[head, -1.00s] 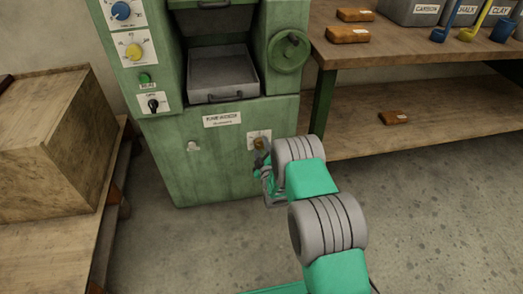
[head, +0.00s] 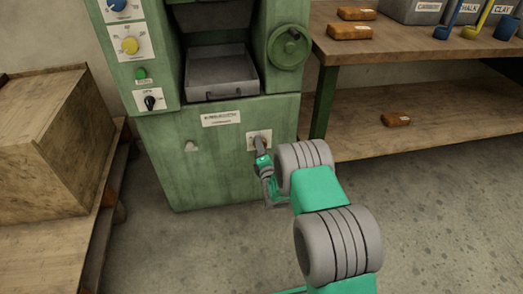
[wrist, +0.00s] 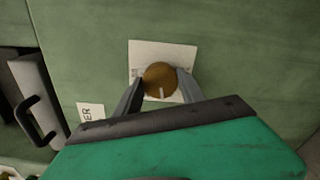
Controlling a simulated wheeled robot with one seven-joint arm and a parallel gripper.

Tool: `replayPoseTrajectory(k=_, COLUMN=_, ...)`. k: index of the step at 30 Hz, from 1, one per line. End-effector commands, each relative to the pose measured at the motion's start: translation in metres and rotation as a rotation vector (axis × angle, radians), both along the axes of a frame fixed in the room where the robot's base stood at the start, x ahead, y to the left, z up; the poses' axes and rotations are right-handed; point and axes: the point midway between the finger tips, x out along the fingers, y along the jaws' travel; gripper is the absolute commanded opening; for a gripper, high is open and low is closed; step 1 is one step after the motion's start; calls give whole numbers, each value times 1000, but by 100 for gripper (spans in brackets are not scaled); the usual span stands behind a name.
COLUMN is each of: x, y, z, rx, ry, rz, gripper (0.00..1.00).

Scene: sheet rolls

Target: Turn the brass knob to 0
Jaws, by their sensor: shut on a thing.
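The brass knob (wrist: 160,77) sits on a white plate (wrist: 183,53) on the front of the green machine. In the wrist view it is round, with a pale mark near its lower edge. My gripper (wrist: 159,84) has one finger on each side of the knob and is shut on it. In the head view my gripper (head: 262,153) reaches the lower right of the machine front and hides most of the knob. The plate (head: 252,141) shows around it there. The plate's markings are largely hidden or too small to read.
A blue knob (head: 118,5), a yellow knob (head: 130,45), a green button (head: 140,73) and a black switch (head: 150,102) are on the machine's left panel. A handwheel (head: 290,48) is at upper right. A metal tray (head: 222,75) sits above. A wooden bench stands right.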

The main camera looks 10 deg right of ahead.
Motion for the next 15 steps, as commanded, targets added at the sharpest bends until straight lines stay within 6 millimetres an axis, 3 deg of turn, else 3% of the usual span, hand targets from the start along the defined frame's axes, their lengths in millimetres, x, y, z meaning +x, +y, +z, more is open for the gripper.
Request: replayPoseTrajectory(k=15, x=1, y=2, z=1, rx=-258, ry=-3, rz=2, gripper=6)
